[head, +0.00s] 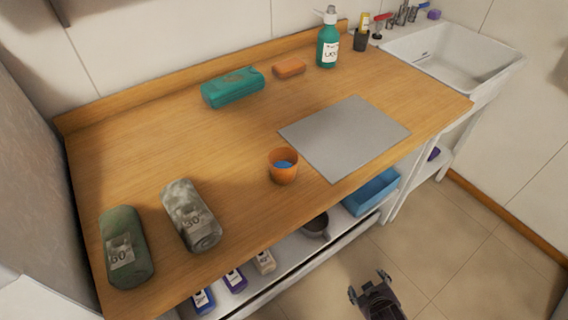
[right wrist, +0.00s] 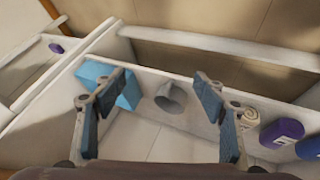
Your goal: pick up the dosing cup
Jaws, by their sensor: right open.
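An orange cup (head: 284,177) stands upright on the wooden counter, left of the grey mat, with something small and blue inside it. A dark grey cup-like vessel (head: 314,226) is on the shelf below the counter; it also shows in the right wrist view (right wrist: 170,99), between and beyond my fingers. I cannot tell for sure which of these is the dosing cup. My right gripper (head: 368,284) is open and empty, in front of the cart and above the floor; its spread fingers show in the right wrist view (right wrist: 158,88). My left gripper is not in view.
A grey mat (head: 345,135) lies on the counter (head: 150,150). Two rolled packs, a teal pack (head: 232,88), an orange bar (head: 289,68) and a green pump bottle (head: 327,45) stand around. A blue bin (head: 371,192) and several bottles share the shelf. The sink is at right.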

